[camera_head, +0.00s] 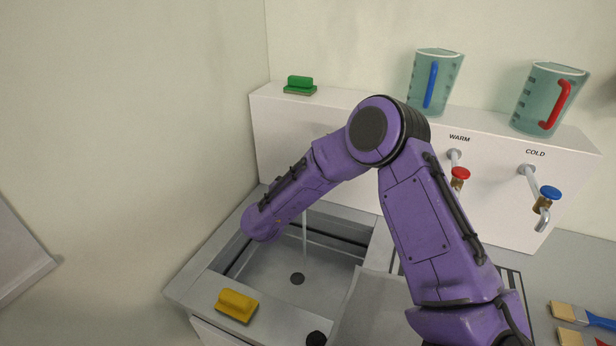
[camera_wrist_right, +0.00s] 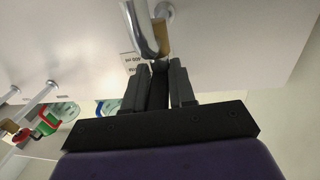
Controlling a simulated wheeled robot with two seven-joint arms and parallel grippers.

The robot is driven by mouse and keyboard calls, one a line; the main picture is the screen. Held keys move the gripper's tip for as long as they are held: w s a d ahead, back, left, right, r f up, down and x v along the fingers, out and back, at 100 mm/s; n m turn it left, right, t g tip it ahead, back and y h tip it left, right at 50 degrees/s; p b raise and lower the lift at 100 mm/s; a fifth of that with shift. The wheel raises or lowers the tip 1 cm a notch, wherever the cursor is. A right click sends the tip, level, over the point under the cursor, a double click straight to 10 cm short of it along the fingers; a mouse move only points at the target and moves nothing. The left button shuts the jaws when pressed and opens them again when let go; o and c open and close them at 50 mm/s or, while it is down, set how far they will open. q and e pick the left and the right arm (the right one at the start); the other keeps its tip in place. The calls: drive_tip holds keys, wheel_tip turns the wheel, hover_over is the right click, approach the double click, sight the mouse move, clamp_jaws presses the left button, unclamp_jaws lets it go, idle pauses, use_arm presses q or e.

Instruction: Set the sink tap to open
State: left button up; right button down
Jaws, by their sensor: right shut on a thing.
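My right arm reaches left across the sink (camera_head: 297,262) in the head view. The arm hides the sink tap and my right gripper there. In the right wrist view, the sink tap shows as a curved chrome spout (camera_wrist_right: 138,28) with a brass body on the white panel. My right gripper (camera_wrist_right: 160,82) is shut at the tap, on its handle, which is mostly hidden between the dark fingers. In the head view, a thin pale stream (camera_head: 304,230) like running water drops into the basin. My left gripper is not in view.
A warm tap (camera_head: 460,174) with a red knob and a cold tap (camera_head: 549,193) with a blue knob stick out at right. Two jugs and a green scrubber (camera_head: 299,86) stand on the ledge. A yellow scrubber (camera_head: 237,304) lies on the sink's front rim. Brushes lie at lower right.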

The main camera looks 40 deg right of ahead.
drive_tip(key=c, duration=1)
unclamp_jaws()
drive_tip(key=shift+w+a, duration=0.1)
drive_tip(key=shift+c, duration=0.2)
drive_tip(key=shift+w+f, duration=0.1)
drive_tip(key=shift+w, duration=0.05)
drive_tip(key=shift+a, duration=0.1)
drive_tip(key=shift+s+a, duration=0.2)
drive_tip(key=shift+a, duration=0.05)
drive_tip(key=b+v, duration=0.3)
drive_tip(key=v, duration=0.6)
drive_tip(key=shift+a, duration=0.4)
drive_tip(key=shift+s, duration=0.1)
